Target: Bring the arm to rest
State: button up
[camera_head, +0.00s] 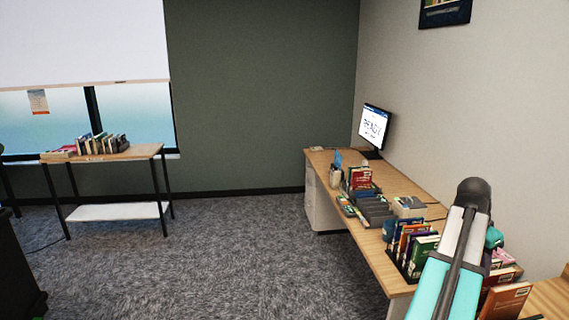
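A link of my arm (455,265) rises from the bottom edge at the right, teal below and pale grey above, with a dark cable along it. It ends in a dark rounded joint (474,193) in front of the desk and the wall. A small teal part (494,238) shows just behind it, probably also mine. No gripper fingers can be made out, so whether my gripper holds anything is hidden.
A wooden desk (398,184) along the right wall bears a monitor (373,127), several upright books (412,243) and grey trays (374,208). A side table (138,152) with books stands under the window. The carpet (215,250) between them is clear.

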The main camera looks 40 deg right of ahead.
jog(key=w+a+f+n+y+b, duration=0.1)
jog(key=w+a+f+n, duration=0.1)
jog(key=w+a+f, duration=0.5)
jog(key=w+a+f+n+y, duration=0.1)
jog(key=w+a+f+n, duration=0.15)
jog(key=w+f, duration=0.8)
jog(key=w+a+f+n+g+y+b, duration=0.1)
jog(key=w+a+f+n, duration=0.1)
jog(key=w+a+f, duration=0.55)
jog(key=w+a+f+n+b, duration=0.15)
jog(key=w+a+f, duration=0.35)
jog(key=a+f, duration=0.6)
jog(key=s+a+f+n+g, duration=0.1)
jog(key=a+f+n, duration=0.1)
jog(key=a+f, duration=0.45)
jog(key=s+a+f+n, duration=0.1)
jog(key=a+f+n, duration=0.15)
jog(key=a, duration=0.65)
jog(key=s+a+f+n+g, duration=0.1)
jog(key=a+f+n, duration=0.1)
jog(key=a+f, duration=0.4)
jog(key=s+a+f+n+b, duration=0.1)
jog(key=s+a+f+n, duration=0.3)
jog(key=s+a, duration=0.3)
jog(key=s+a+f+n+g, duration=0.1)
jog(key=s+a+f+n, duration=0.3)
jog(key=s+a+f, duration=0.3)
jog(key=s+a, duration=0.1)
jog(key=a, duration=0.1)
jog(key=shift+a+y+b, duration=0.4)
